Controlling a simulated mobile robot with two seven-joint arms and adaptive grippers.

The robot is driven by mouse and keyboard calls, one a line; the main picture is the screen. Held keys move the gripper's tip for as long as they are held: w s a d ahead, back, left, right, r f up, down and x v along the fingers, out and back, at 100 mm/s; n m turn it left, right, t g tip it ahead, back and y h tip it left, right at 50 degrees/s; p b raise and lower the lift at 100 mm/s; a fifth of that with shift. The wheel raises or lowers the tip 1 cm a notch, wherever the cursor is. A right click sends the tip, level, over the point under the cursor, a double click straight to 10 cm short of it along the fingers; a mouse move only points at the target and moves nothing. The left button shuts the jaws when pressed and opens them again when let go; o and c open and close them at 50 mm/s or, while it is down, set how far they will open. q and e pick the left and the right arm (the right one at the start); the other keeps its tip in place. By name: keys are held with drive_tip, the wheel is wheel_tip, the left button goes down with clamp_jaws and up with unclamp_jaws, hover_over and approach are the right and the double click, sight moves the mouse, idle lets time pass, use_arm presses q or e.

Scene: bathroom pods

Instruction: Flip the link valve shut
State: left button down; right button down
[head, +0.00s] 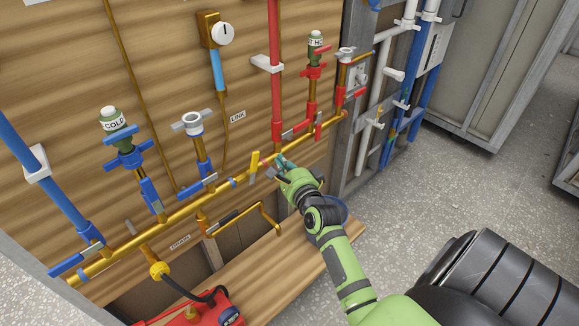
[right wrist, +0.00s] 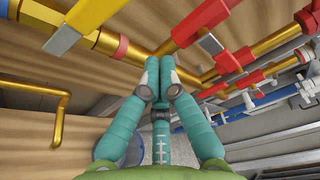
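The link valve's yellow lever (head: 254,163) stands up across the brass pipe (head: 205,196), below and right of the LINK label (head: 238,115). In the right wrist view the yellow lever (right wrist: 85,14) is at the upper left, with a grey part (right wrist: 62,38) at its end. My right gripper (head: 281,164) is just right of the lever, close to the pipe, and apart from the lever. In the right wrist view its teal fingers (right wrist: 159,66) come together at the tips, with nothing seen between them. My left gripper is out of view.
Blue-handled valves (head: 123,145) stand to the left. A bent brass drain pipe (head: 250,213) lies below. A wooden ledge (head: 260,270) and open floor are in front.

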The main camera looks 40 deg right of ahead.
sight(254, 168)
drive_tip(key=a, duration=0.1)
drive_tip(key=w+a+p, duration=0.1)
drive_tip(key=w+a, duration=0.1)
drive_tip(key=shift+a+r+p, duration=0.15)
drive_tip(key=shift+r+p, duration=0.2)
drive_tip(key=shift+p, duration=0.05)
drive_tip(key=shift+s+r, duration=0.1)
drive_tip(key=shift+a+r+n+p, duration=0.25)
drive_tip(key=shift+a+p, duration=0.25)
drive_tip(key=shift+p, duration=0.05)
drive_tip(key=shift+a+r+n+p, duration=0.2)
drive_tip(key=shift+a+n+p, duration=0.05)
drive_tip(key=shift+a+p, duration=0.25)
drive_tip(key=shift+d, duration=0.1)
